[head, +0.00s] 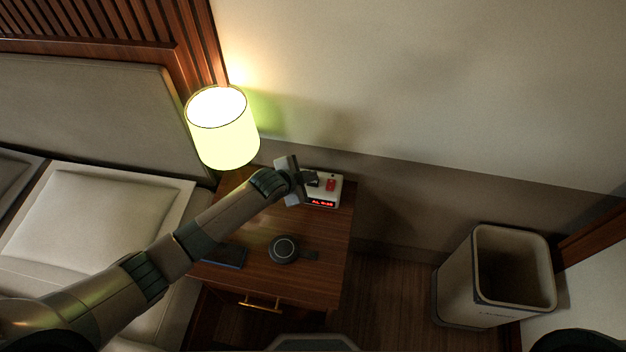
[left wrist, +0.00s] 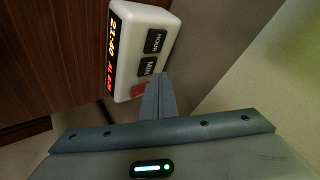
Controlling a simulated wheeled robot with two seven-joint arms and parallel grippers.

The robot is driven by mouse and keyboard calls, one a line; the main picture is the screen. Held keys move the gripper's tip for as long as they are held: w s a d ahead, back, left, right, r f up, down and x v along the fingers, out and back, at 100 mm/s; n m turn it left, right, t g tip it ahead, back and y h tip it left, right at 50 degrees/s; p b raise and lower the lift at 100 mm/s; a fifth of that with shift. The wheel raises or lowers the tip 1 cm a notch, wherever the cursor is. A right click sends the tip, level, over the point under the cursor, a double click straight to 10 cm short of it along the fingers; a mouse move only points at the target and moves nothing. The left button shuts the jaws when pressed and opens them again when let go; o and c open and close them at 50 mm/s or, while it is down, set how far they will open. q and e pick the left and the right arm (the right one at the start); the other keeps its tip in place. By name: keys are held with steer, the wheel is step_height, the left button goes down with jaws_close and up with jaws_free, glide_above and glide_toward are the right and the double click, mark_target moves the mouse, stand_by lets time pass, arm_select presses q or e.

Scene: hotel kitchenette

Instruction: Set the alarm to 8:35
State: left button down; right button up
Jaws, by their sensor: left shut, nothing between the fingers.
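The white alarm clock (head: 323,188) stands at the back right of the wooden nightstand. In the left wrist view the clock (left wrist: 128,50) shows an orange time that looks like 21:40, and red AL digits too slanted to read surely. Its top has a dark HOUR button (left wrist: 155,41), a dark MIN button (left wrist: 147,66) and a red button (left wrist: 138,91). My left gripper (head: 309,179) is shut and empty over the clock's left part. In the left wrist view its fingertips (left wrist: 160,78) are beside the MIN and red buttons; I cannot tell whether they touch. My right gripper is not in view.
The nightstand (head: 335,255) also holds a round dark device (head: 284,249) and a dark flat item (head: 225,256). A lit lamp (head: 222,130) stands close behind my left arm. The wall is behind the clock. A bin (head: 455,285) stands on the floor at right.

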mark_target(311, 185)
arm_select(q)
step_height(311, 185, up, 5)
steer(key=p, duration=0.4)
steer(key=shift+p, duration=0.4)
stand_by(0.9)
steer(key=shift+s, duration=0.1)
stand_by(1.5)
